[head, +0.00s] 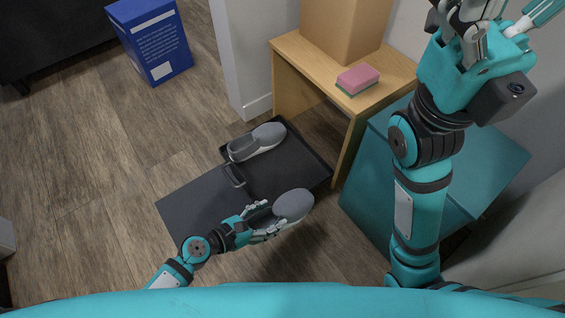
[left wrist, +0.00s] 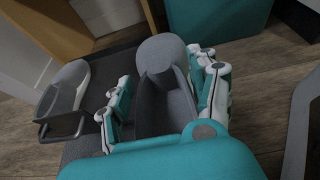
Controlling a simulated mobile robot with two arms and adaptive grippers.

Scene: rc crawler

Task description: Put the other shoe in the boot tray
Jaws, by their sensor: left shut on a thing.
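One grey shoe (head: 257,141) lies in the far part of the dark boot tray (head: 302,170); it also shows at the left of the left wrist view (left wrist: 64,92). My left gripper (head: 268,220) is shut on the other grey shoe (head: 294,204), at the near right edge of the tray. In the left wrist view this held shoe (left wrist: 162,62) sits between the fingers (left wrist: 160,105), its rounded end pointing away. I cannot tell whether it touches the tray. My right gripper (head: 488,25) is raised at the top right, away from the shoes; its fingers are partly cut off.
A dark flat panel (head: 195,205) with a handle (head: 234,175) lies left of the tray. A wooden table (head: 290,52) with a cardboard box (head: 345,25) and a pink sponge (head: 358,79) stands behind. A teal cabinet (head: 370,200) is at right. A blue box (head: 152,42) stands at back left.

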